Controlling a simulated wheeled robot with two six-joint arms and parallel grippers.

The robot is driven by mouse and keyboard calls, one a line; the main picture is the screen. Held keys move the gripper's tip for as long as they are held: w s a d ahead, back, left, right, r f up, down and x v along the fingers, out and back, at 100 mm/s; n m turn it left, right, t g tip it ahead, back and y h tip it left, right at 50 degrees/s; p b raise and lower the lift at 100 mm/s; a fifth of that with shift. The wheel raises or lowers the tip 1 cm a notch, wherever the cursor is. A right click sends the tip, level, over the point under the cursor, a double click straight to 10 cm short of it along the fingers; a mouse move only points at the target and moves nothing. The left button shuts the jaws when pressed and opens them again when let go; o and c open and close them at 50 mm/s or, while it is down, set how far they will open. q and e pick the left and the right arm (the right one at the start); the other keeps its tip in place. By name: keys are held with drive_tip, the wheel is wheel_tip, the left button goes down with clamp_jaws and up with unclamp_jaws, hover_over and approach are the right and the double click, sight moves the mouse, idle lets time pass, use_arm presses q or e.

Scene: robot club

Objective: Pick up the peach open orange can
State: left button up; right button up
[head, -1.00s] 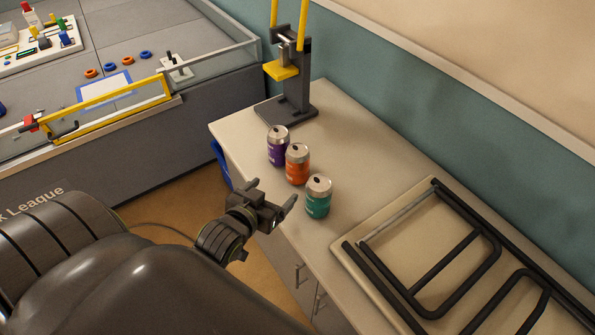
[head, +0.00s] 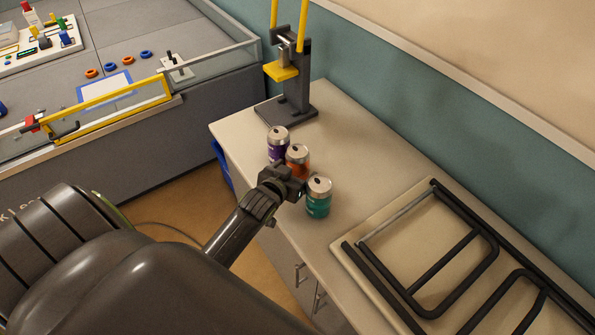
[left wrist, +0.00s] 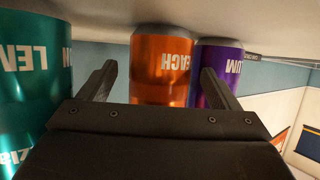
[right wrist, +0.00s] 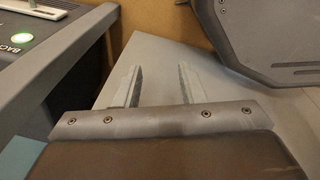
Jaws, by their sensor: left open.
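The orange peach can (head: 298,155) stands upright on the counter between a purple can (head: 278,143) and a green can (head: 318,198). My left gripper (head: 291,180) is at the front of the peach can and hides its lower part. In the left wrist view the peach can (left wrist: 163,70), label upside down, lies between the two open fingers (left wrist: 158,85). The purple plum can (left wrist: 220,70) is just beyond the right finger, and the green can (left wrist: 35,70) is beyond the left one. My right gripper (right wrist: 158,88) is open and empty in the right wrist view.
The light counter (head: 350,150) has free room behind the cans. A dark stand with yellow posts (head: 292,90) is at its far end. A folded black-framed item (head: 440,250) lies to the right. A walled game field (head: 120,55) is at the left.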

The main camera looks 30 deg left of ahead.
use_arm(q)
drive_tip(key=shift+x, duration=0.95)
drive_tip(key=c, duration=1)
drive_tip(key=shift+r, duration=0.1)
